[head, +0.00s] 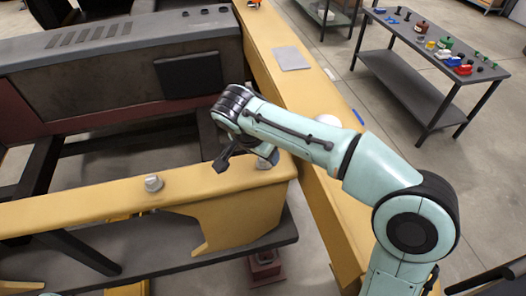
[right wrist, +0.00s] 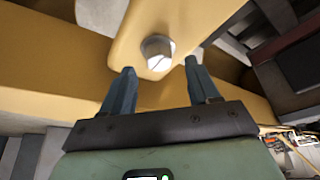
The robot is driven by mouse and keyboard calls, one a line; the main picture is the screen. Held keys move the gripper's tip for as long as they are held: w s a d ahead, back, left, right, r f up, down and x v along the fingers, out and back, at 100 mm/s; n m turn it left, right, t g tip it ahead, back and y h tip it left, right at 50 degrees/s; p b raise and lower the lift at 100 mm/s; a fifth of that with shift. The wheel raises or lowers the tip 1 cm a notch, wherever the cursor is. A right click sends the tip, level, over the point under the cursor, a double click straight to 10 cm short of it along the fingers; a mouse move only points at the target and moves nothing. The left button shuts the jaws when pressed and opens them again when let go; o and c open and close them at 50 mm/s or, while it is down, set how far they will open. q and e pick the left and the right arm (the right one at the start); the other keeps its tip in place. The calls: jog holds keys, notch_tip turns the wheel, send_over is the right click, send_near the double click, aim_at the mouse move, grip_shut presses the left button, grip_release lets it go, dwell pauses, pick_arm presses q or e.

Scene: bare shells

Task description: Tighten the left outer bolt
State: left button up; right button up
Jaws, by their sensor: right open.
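Two pale grey bolts stand on top of the yellow beam (head: 90,205) in the head view. The left one (head: 153,183) stands alone, with no gripper near it. The right one (head: 264,163) is near the beam's right end, partly hidden by my right gripper (head: 247,160). In the right wrist view, my right gripper (right wrist: 159,66) is open and empty. My left gripper is not in view.
A long yellow beam (head: 265,45) runs back behind my arm, with a grey flat plate (head: 291,58) on it. A dark metal housing (head: 110,60) fills the back left. A dark table (head: 440,45) with small coloured parts stands at the upper right, with bare floor around it.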

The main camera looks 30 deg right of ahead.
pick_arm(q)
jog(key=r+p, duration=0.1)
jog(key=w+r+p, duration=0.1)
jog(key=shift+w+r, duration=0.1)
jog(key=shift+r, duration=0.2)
pick_arm(e)
jog(key=v, duration=1.2)
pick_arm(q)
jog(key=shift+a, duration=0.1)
